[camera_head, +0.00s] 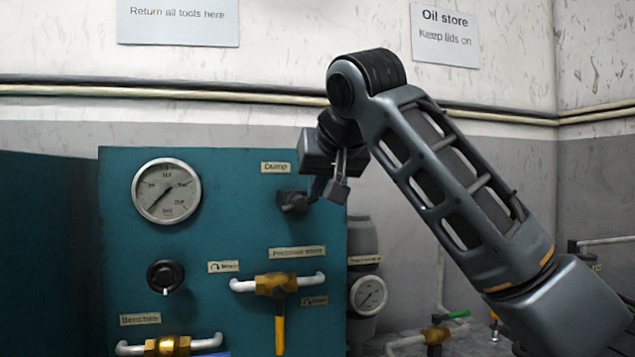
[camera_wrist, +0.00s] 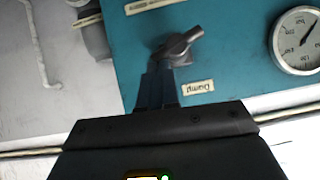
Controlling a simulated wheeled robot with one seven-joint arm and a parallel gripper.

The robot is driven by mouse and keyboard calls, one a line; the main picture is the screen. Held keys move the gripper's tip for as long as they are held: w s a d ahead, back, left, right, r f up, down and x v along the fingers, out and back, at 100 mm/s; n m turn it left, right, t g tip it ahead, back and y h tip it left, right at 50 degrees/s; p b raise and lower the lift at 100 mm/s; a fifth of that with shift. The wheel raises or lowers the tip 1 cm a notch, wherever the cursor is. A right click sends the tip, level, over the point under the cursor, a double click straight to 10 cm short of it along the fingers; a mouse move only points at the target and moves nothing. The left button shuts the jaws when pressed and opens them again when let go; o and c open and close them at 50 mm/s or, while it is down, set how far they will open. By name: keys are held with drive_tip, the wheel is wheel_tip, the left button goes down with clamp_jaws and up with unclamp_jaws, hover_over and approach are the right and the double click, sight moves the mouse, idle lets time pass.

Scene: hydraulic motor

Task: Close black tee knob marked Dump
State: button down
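The black tee knob (camera_head: 293,201) sits on the teal panel just below the "Dump" label (camera_head: 276,168). In the wrist view, which is upside down, the knob (camera_wrist: 180,46) shows as a grey-black bar on a round boss, with the bar slanting, and the label (camera_wrist: 198,87) is beside it. My gripper (camera_head: 326,192) is at the right side of the knob. In the wrist view, my gripper's fingers (camera_wrist: 160,74) look close together and reach the near end of the bar. Whether they grip it or only touch it is not clear.
A pressure gauge (camera_head: 166,191) is left of the knob. Below are a round black knob (camera_head: 165,276), a yellow-handled valve (camera_head: 279,285) and another brass valve (camera_head: 167,346). A grey cylinder (camera_head: 362,237) and a smaller gauge (camera_head: 368,295) stand right of the panel.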

drive_tip(key=shift+d+f+m+y, duration=0.25)
drive_tip(key=shift+m+y, duration=0.15)
drive_tip(key=shift+y, duration=0.1)
idle(2.9)
drive_tip(key=shift+w, duration=0.1)
